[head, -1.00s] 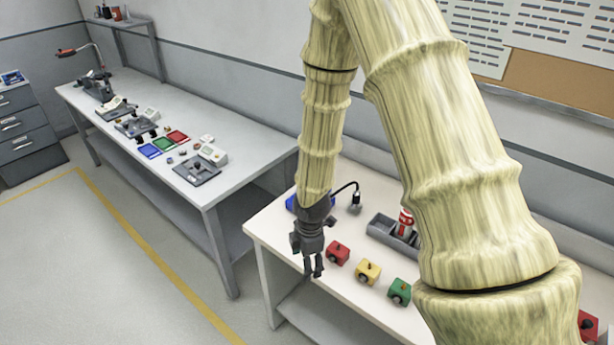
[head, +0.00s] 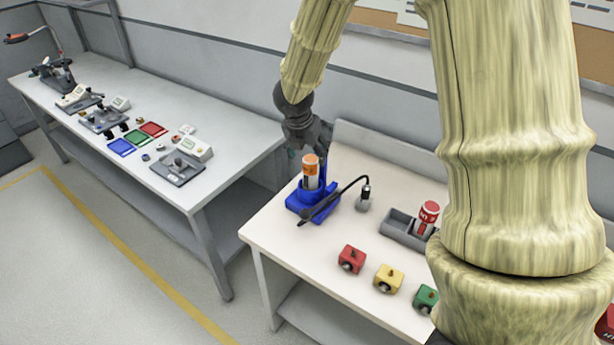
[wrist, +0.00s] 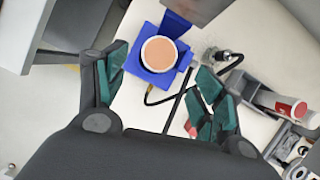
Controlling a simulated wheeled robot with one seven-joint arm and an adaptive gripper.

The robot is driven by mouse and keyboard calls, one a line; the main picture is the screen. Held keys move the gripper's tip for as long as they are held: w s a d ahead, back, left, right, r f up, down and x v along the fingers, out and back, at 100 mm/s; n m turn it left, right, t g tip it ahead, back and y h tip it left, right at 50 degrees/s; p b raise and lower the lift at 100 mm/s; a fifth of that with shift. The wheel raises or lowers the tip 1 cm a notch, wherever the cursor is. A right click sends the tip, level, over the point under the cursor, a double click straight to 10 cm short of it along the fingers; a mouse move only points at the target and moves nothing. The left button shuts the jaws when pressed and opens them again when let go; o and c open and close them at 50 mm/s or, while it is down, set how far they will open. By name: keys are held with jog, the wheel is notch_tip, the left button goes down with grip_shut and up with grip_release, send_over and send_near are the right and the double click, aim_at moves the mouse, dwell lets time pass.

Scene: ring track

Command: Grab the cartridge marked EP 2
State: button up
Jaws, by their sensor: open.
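An orange and white cartridge (head: 311,172) stands upright in a blue holder (head: 298,204) near the back left of the near table. In the wrist view its round top (wrist: 159,54) shows from above, with the blue holder (wrist: 136,66) around it. My gripper (head: 312,145) is open and empty just above the cartridge; in the wrist view its fingers (wrist: 160,88) are spread, with the cartridge top a little ahead between them. A red and white cartridge (head: 428,217) leans in a grey tray (head: 397,226); it also shows in the wrist view (wrist: 280,104). I cannot read EP 2 on either.
A black cable with a metal plug (head: 364,198) arcs beside the blue holder. Red (head: 351,259), yellow (head: 388,278) and green (head: 425,298) blocks line the table's front. A long bench (head: 220,140) with several devices stands left. My arm hides the table's right part.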

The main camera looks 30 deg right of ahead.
aim_at(311, 162)
jog(key=shift+s+d+f, duration=0.15)
jog(key=shift+s+f, duration=0.15)
jog(key=shift+s, duration=0.05)
jog(key=shift+d+f, duration=0.1)
jog(key=shift+f, duration=0.15)
jog(key=w+f, duration=0.2)
jog(key=shift+w+d+f, duration=0.15)
jog(key=shift+w+f, duration=0.15)
jog(key=shift+f, duration=0.1)
jog(key=shift+s+d+f+p, duration=0.15)
jog(key=shift+s+d+p, duration=0.15)
jog(key=shift+s+p, duration=0.25)
jog(key=x, duration=0.3)
jog(key=shift+w+a+f, duration=0.1)
jog(key=shift+w+f, duration=0.1)
jog(key=shift+w, duration=0.2)
jog(key=shift+f, duration=0.25)
jog(key=shift+s+d, duration=0.15)
jog(key=shift+d, duration=0.05)
jog(key=shift+f, duration=0.15)
